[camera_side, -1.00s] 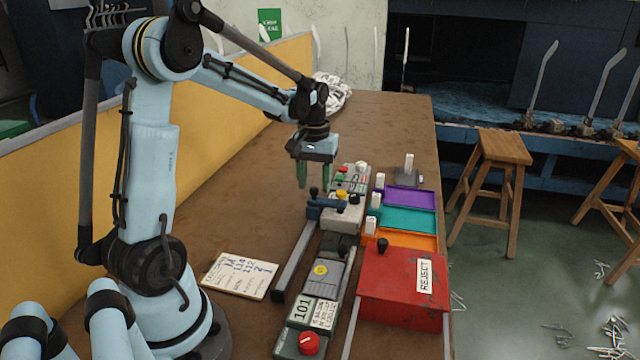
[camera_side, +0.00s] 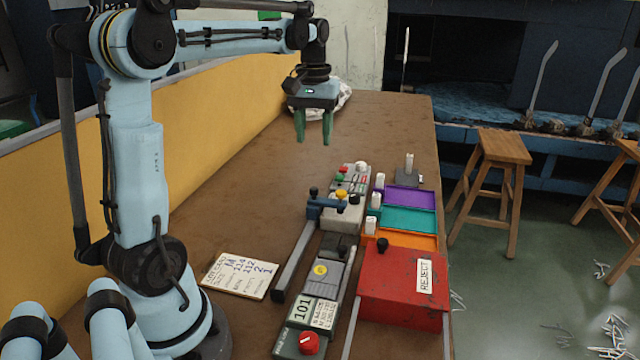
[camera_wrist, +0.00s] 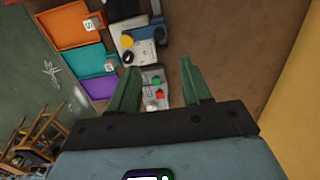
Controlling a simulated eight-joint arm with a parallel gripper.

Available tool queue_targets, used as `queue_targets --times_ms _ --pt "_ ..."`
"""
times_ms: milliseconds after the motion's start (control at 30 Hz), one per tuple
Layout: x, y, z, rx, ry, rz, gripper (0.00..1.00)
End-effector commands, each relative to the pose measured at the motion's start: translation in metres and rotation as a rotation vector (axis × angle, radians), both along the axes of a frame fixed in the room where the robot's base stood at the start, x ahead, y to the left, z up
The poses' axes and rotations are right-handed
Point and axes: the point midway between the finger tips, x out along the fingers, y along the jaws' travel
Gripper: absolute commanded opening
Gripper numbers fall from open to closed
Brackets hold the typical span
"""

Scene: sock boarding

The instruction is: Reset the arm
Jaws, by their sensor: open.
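My gripper (camera_side: 313,128) hangs above the brown bench, fingers pointing down, beyond the far end of the grey control unit. Its two green fingers are apart with nothing between them. In the wrist view my gripper (camera_wrist: 155,85) also shows open and empty, with the small button box (camera_wrist: 153,88) below. That button box (camera_side: 350,180) has green and red buttons and a white knob. No sock is held.
A red REJECT box (camera_side: 400,290) stands at the right, with orange (camera_side: 405,239), teal (camera_side: 408,219) and purple (camera_side: 412,197) trays behind it. A notepad (camera_side: 240,276) lies at the left. A white cloth heap (camera_side: 342,100) is at the back. A yellow partition (camera_side: 225,130) borders the bench's left side.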

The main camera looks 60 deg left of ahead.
Motion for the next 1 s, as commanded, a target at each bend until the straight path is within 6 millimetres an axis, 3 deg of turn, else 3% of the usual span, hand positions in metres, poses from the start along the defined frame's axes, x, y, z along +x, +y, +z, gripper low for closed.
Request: queue_targets --times_ms 267,367,667,1000 --pt "0.0 -0.001 0.0 0.001 -0.002 -0.004 0.48" --pt "0.0 -0.011 0.0 0.011 -0.019 -0.032 0.48" --pt "-0.013 -0.089 -0.009 0.102 -0.204 -0.296 0.48" --pt "-0.047 -0.17 -0.044 0.201 -0.458 -0.62 0.48"
